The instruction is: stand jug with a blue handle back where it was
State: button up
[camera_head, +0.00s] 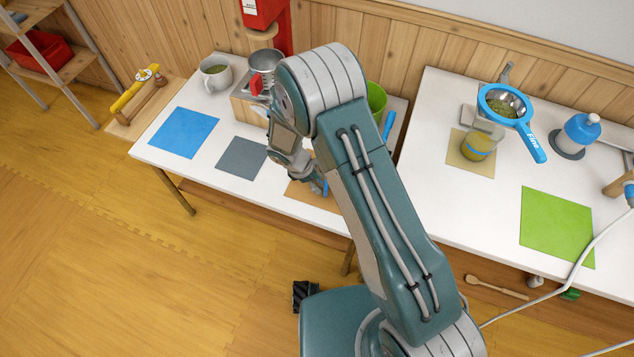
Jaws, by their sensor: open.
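A green jug (376,98) with a blue handle (388,125) stands at the right end of the left white table (190,180). My arm hides its left part. My gripper (317,182) is low over an orange-brown mat (309,197) nearer the front edge of that table, to the left of and in front of the jug, apart from it. The gripper is open; the arm partly covers its fingers, and I see nothing held in it.
Blue (184,132) and grey (242,157) mats lie bare on the left table.

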jog(key=shift+v, duration=0.85)
jog(key=v, duration=1.2)
